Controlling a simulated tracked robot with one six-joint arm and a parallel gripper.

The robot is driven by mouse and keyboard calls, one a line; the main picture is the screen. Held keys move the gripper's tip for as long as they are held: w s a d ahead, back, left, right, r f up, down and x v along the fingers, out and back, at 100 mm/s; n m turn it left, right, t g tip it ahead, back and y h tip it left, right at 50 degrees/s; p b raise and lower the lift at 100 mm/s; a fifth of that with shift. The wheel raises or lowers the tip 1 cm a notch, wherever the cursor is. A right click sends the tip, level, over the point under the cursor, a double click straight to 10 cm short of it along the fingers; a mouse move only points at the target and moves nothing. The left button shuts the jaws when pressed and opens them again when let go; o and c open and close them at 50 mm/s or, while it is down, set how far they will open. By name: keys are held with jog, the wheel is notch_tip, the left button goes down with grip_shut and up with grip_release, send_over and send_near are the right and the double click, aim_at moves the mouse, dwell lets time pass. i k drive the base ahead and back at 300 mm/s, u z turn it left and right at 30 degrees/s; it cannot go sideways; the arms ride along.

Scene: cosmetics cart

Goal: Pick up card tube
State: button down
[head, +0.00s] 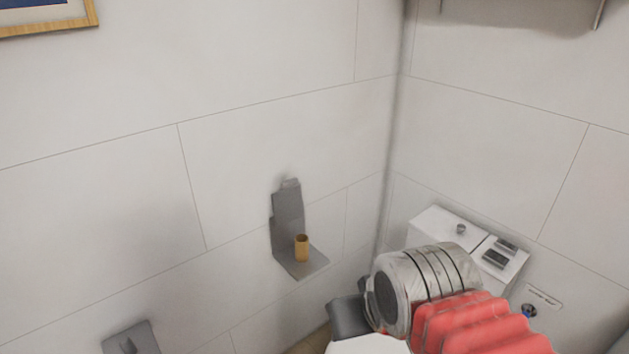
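The card tube (301,248) is a small tan cylinder with an open, darker top. It stands upright on the flat ledge of a grey wall holder (288,215), near the middle of the head view. Nothing covers it from this side. My arm, with a silver joint and red ribbed sleeve, fills the lower right, to the right of the tube and apart from it in the picture. I cannot make out my gripper's fingertips, and nothing touches the tube.
Pale tiled walls meet in a corner right of the holder. A white unit (433,226) with dark panels on top stands behind my arm. Another grey fixture (131,340) shows at the lower left. A wood-framed picture (58,27) hangs at the upper left.

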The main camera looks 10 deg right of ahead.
aim_at(301, 241)
jog(key=z, duration=0.9)
jog(key=k, duration=0.8)
jog(key=u, duration=0.7)
jog(key=i, duration=1)
jog(key=u, duration=0.05)
